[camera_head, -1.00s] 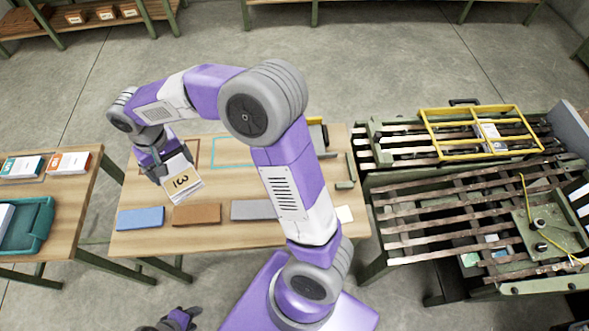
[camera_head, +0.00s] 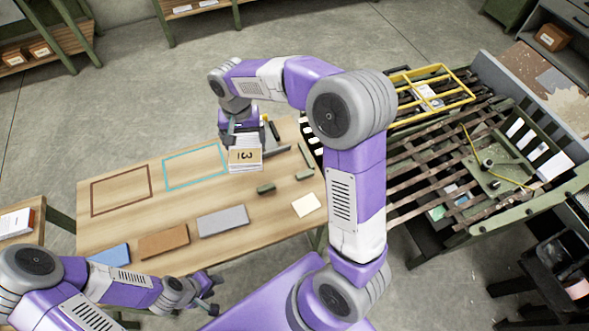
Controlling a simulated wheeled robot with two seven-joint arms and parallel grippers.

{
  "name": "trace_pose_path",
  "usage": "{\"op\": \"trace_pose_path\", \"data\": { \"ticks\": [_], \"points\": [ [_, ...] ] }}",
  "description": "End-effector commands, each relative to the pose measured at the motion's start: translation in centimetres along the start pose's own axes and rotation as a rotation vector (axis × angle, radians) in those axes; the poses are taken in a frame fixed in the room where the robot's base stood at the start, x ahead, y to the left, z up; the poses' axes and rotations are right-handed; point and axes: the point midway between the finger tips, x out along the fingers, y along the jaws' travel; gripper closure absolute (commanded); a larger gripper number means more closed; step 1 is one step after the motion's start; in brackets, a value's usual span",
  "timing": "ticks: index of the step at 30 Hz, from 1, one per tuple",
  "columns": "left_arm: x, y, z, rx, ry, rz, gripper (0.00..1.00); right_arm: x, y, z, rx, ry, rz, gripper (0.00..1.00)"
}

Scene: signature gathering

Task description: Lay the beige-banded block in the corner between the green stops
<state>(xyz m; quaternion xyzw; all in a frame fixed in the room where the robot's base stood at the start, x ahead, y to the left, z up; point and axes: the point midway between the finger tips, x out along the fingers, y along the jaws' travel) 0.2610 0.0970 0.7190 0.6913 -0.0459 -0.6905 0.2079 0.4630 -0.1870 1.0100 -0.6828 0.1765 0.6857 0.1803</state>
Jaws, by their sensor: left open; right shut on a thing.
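My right gripper (camera_head: 243,138) is shut on the beige-banded block (camera_head: 244,158), a white block with a dark printed mark on its band. It holds the block over the right back part of the wooden table, left of the green stops. A long green stop (camera_head: 305,154) and short green stops (camera_head: 266,188) and (camera_head: 304,175) show on the table. I cannot tell the gap between the block and the table; the block hides the surface behind it. My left gripper (camera_head: 213,291) is open and empty near the table's front edge.
Brown (camera_head: 120,191) and teal (camera_head: 195,167) outlines mark the table's left and middle. Blue (camera_head: 110,254), brown (camera_head: 164,242) and grey (camera_head: 223,221) flat pieces and a cream square (camera_head: 306,205) lie along the front. A slatted rack with a yellow frame (camera_head: 432,90) stands right.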

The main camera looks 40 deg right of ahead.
Motion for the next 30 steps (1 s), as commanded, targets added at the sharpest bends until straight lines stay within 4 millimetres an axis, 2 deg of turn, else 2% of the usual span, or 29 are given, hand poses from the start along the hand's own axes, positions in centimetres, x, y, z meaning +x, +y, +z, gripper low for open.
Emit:
{"op": "trace_pose_path", "data": {
  "ticks": [1, 6, 12, 15, 21, 27, 30],
  "points": [
    [1.7, -0.7, -0.1, -0.001, 0.000, -0.001, 0.57, 2.4, 0.7, -0.8, 0.113, -0.004, 0.000, 0.63],
    [5.2, -2.0, -0.2, -0.001, -0.001, -0.001, 0.57, 8.2, 3.6, -3.6, 0.585, -0.008, -0.001, 0.63],
    [8.2, -3.1, -0.3, -0.001, 0.000, -0.001, 0.57, 13.2, 6.9, -6.2, 1.051, 0.000, 0.001, 0.63],
    [8.9, -3.4, -0.4, -0.001, 0.000, -0.001, 0.57, 14.5, 8.0, -6.9, 1.196, 0.006, -0.001, 0.63],
    [9.6, -3.6, -0.4, -0.001, 0.000, 0.000, 0.57, 16.3, 8.7, -7.4, 1.301, 0.009, 0.001, 0.63],
    [10.7, -4.0, -0.5, 0.000, 0.000, 0.000, 0.57, 19.6, 8.7, -7.4, 1.300, 0.008, 0.001, 0.63],
    [11.0, -4.1, -0.5, 0.000, 0.000, 0.000, 0.57, 20.5, 8.7, -7.4, 1.298, 0.009, -0.001, 0.63]
  ]
}}
